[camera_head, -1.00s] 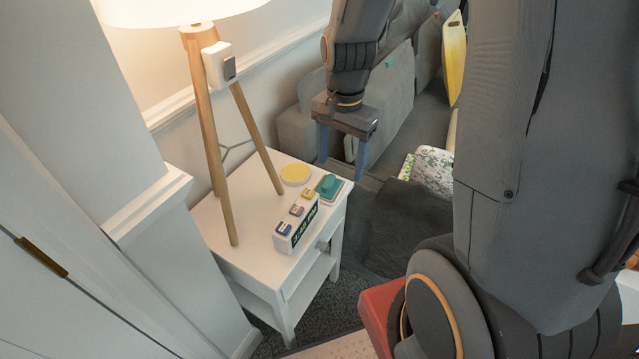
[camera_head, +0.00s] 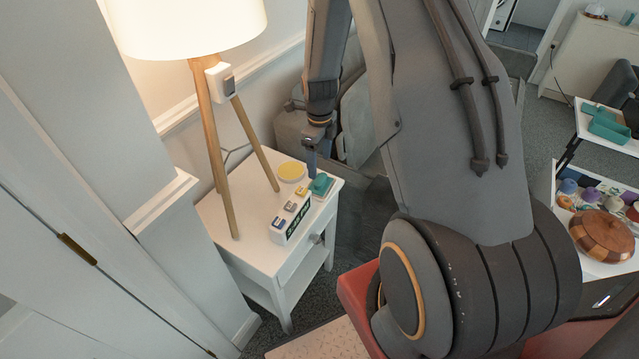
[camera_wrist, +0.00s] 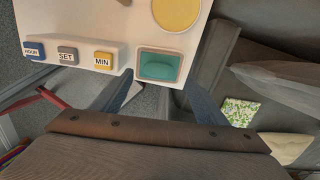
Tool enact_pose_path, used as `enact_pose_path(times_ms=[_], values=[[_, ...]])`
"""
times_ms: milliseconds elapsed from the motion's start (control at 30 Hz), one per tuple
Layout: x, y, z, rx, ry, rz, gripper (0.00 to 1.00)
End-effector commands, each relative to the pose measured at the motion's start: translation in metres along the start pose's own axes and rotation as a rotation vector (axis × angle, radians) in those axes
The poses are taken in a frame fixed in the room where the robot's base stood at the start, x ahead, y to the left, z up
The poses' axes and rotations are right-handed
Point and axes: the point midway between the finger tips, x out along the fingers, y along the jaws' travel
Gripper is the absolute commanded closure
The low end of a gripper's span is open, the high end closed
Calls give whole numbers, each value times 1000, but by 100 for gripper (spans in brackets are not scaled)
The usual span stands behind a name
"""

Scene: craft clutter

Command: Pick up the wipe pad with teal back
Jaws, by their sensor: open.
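The wipe pad with teal back (camera_head: 321,186) lies near the back right corner of the white side table (camera_head: 262,262). In the wrist view the teal pad (camera_wrist: 160,67) shows at the table edge, with a raised teal grip on top and a pale rim. My gripper (camera_head: 311,172) points down close to the pad in the head view. In the wrist view its two fingers (camera_wrist: 160,85) are spread apart, with the pad ahead between them. Nothing is held. In the head view one finger overlaps the other, and whether a finger touches the pad cannot be told.
A digital clock (camera_head: 291,219) with HOUR, SET and MIN buttons stands left of the pad. A round yellow disc (camera_head: 291,171) lies behind it. A tripod lamp (camera_head: 210,130) stands on the table's left part. A grey sofa (camera_head: 357,120) is behind.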

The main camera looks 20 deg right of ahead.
Motion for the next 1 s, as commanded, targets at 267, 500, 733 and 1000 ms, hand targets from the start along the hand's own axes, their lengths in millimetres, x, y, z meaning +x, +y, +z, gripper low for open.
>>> enact_pose_path(times_ms=[267,500,733,1000], values=[[21,2,-3,-2,2,2,33],[49,3,-5,-3,2,2,33],[59,2,-4,-3,0,0,33],[59,2,-4,-3,0,0,48]])
